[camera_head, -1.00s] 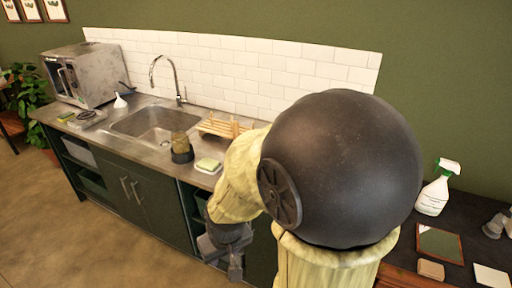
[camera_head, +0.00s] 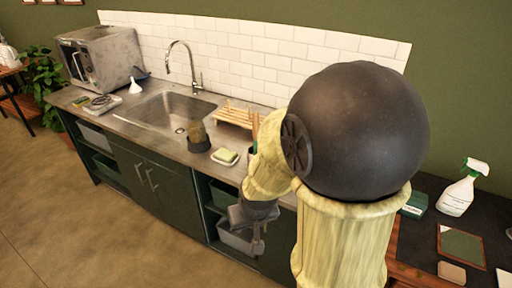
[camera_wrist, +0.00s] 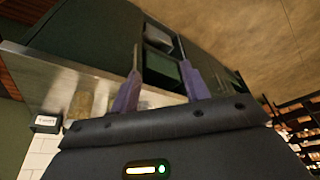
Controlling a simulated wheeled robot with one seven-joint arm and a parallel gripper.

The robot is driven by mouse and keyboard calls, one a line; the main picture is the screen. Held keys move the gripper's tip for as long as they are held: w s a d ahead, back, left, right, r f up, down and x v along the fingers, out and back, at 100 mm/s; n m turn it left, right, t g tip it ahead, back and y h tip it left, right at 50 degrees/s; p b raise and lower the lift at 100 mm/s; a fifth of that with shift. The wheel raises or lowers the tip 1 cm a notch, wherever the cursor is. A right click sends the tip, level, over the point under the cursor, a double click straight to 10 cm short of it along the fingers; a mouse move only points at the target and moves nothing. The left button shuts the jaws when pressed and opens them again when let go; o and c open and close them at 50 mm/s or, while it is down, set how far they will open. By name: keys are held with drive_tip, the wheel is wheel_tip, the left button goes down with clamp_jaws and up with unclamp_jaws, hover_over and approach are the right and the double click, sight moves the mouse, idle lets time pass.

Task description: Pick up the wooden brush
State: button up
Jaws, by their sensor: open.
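I cannot clearly make out the wooden brush in either view. A thin brown upright handle (camera_head: 255,127) shows at the back of the counter, just left of my arm, beside a green one; my arm hides what is below, and I cannot tell if it is the brush. My gripper (camera_head: 257,246) hangs in front of the counter's open shelves, below the counter top. In the wrist view my gripper (camera_wrist: 160,46) is open, its two fingers apart with nothing between them.
The counter (camera_head: 133,127) holds a sink (camera_head: 160,111), a dark-based amber container (camera_head: 198,139), a sponge on a dish (camera_head: 225,155) and a wooden rack (camera_head: 233,117). A grey bin (camera_head: 237,238) is on the lower shelf. A spray bottle (camera_head: 457,195) stands right. Floor at left is clear.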

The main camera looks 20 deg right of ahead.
drive_tip(key=w+d+f+m+t+h+p, duration=0.1)
drive_tip(key=w+d+m+t+h+p, duration=0.15)
drive_tip(key=w+d+t, duration=0.6)
drive_tip(key=w+d+r+n+t+p, duration=0.2)
drive_tip(key=w+d+r+t, duration=0.3)
drive_tip(key=w, duration=0.3)
drive_tip(key=shift+w+d+r+p, duration=0.25)
drive_tip(key=shift+w+r+p, duration=0.05)
drive_tip(key=shift+r, duration=0.05)
drive_tip(key=shift+t+y, duration=0.25)
